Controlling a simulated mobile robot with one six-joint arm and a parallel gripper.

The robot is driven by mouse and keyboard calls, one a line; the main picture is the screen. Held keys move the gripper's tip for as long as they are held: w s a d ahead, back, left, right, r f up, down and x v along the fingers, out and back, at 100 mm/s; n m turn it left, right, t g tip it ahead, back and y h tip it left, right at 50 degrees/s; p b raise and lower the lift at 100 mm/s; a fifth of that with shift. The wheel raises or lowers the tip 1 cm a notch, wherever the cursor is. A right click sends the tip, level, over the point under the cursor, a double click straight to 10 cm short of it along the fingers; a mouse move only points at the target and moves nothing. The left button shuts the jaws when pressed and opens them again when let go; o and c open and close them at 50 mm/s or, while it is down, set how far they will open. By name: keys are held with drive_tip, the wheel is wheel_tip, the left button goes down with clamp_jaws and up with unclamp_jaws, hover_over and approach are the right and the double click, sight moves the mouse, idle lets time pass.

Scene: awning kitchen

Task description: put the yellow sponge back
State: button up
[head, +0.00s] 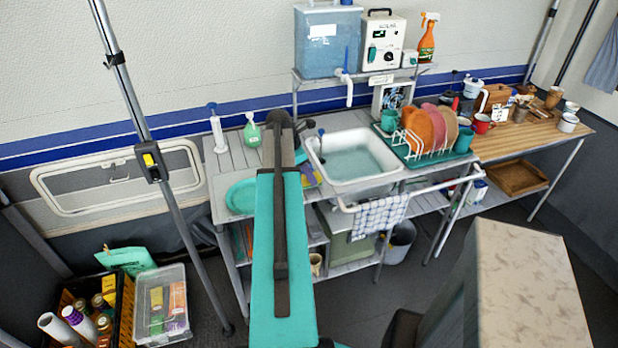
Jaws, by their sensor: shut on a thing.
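My teal and dark arm reaches forward over the counter, left of the sink. My gripper cannot be made out in the head view; the arm hides the area around its far end. No yellow sponge can be clearly identified. A small yellow and purple item (310,174) shows partly behind the arm, beside the sink, and I cannot tell what it is. The white sink (378,150) holds water.
A teal dish rack tray (420,162) with plates stands right of the sink. A teal round basin (241,196) lies left of the arm. A checked towel (379,217) hangs on the front rail. A grey pole (180,215) stands left of the counter.

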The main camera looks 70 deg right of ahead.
drive_tip(key=shift+f+p, duration=0.3)
drive_tip(key=shift+f, duration=0.75)
drive_tip(key=o, duration=1)
drive_tip(key=shift+f, duration=0.1)
drive_tip(key=shift+r, duration=0.2)
drive_tip(key=b+v, duration=0.2)
drive_tip(key=v, duration=0.9)
drive_tip(key=shift+w+r+b, duration=0.2)
drive_tip(key=shift+r+b, duration=0.1)
drive_tip(key=shift+r, duration=0.05)
drive_tip(key=shift+a+r, duration=0.1)
drive_tip(key=shift+a, duration=0.05)
